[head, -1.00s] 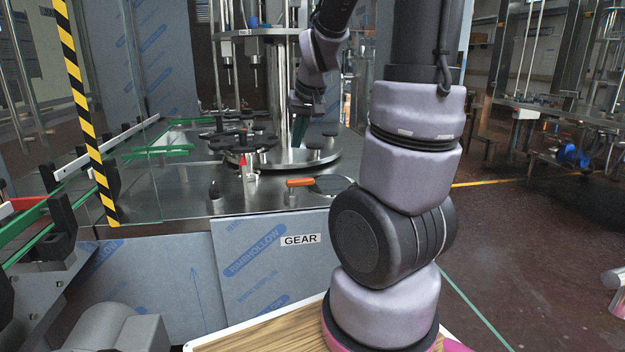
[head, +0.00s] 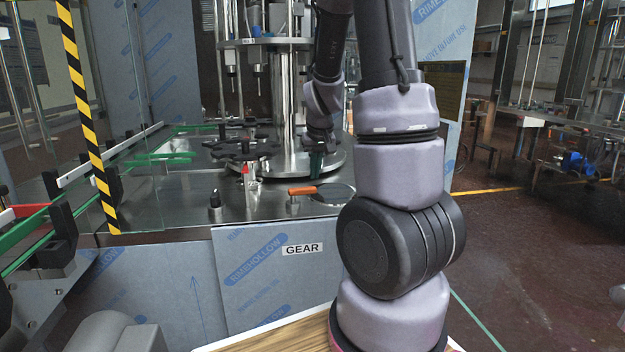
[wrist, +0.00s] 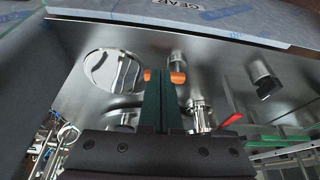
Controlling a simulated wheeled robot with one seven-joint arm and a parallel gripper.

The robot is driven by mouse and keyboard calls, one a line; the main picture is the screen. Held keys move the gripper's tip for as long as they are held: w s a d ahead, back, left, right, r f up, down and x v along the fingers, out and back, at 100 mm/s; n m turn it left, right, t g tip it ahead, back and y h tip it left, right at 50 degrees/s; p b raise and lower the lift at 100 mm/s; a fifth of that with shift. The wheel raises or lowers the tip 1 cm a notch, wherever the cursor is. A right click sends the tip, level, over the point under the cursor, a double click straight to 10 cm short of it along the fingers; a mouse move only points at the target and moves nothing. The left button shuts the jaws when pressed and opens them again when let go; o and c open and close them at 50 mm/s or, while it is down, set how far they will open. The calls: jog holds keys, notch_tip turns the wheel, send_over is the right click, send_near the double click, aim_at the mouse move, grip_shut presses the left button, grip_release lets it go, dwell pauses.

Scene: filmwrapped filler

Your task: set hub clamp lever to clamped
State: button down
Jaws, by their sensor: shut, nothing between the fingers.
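An orange-handled lever (head: 302,190), which I take for the hub clamp lever, lies across the steel machine top beside a round flat plate (head: 333,194). In the wrist view the orange handle (wrist: 178,77) shows on both sides of my fingers, which cover its middle. My gripper (head: 316,165) has dark green fingers, pressed together and empty. In the wrist view the fingertips (wrist: 159,73) overlap the handle. I cannot tell whether they touch it. No position marking on the lever is legible.
A red-tipped post (head: 245,170) and a black knob (head: 214,200) stand left of the lever. Behind it are a dark star-shaped wheel (head: 240,150) and a steel column. A striped post (head: 88,110) and conveyor rails stand at left. The front panel reads GEAR (head: 302,249).

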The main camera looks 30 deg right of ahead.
aim_at(302, 191)
jog(key=x, duration=0.8)
jog(key=shift+d+f, duration=0.1)
jog(key=shift+f, duration=0.15)
jog(key=w, duration=0.3)
jog(key=shift+w+d+f, duration=0.3)
jog(key=shift+w+d, duration=0.1)
jog(key=shift+w, duration=0.2)
jog(key=shift+d, duration=0.1)
jog(key=shift+w+n, duration=0.15)
jog(key=shift+n, duration=0.35)
